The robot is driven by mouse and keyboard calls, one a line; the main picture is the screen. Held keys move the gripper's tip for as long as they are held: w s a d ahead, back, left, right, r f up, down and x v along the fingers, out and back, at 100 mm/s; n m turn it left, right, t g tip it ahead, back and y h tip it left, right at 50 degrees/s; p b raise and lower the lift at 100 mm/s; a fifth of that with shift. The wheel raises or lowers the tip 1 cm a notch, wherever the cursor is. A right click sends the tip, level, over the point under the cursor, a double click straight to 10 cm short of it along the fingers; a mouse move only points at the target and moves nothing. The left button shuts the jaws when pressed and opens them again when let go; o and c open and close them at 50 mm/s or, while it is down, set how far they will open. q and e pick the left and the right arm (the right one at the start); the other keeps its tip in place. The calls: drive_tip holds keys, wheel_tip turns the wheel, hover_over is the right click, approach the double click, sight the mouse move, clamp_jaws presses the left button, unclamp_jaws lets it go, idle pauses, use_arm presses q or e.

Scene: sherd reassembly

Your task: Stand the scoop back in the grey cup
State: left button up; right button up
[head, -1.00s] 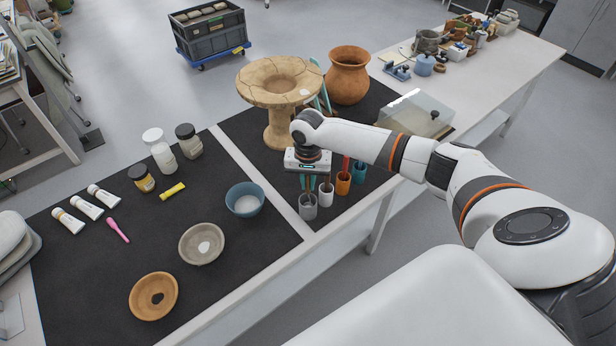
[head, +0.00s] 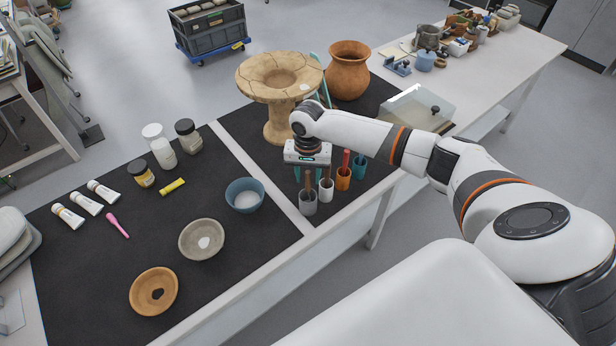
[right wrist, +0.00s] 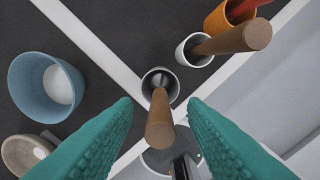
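The grey cup (head: 308,207) stands upright near the front edge of the dark mat; it also shows in the right wrist view (right wrist: 145,90). The scoop (head: 309,184) stands in it, its brown handle (right wrist: 160,128) pointing up and its dark lower part inside the cup. My right gripper (head: 307,173) is just above the cup. Its teal fingers (right wrist: 160,108) are spread apart, with the handle between them and a gap on each side. My left gripper is not in view.
Beside the grey cup stand a white cup (head: 326,195) with a brown-handled tool, an orange cup (head: 343,184) with a red-handled tool and a teal cup (head: 358,172). A blue bowl (head: 245,204) is to the left. A cracked pedestal vessel (head: 278,125) stands behind the gripper.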

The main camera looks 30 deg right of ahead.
wheel_tip(320, 180, up, 11)
drive_tip(key=shift+f+b, duration=0.15)
drive_tip(key=shift+b, duration=0.4)
drive_tip(key=shift+f, duration=0.1)
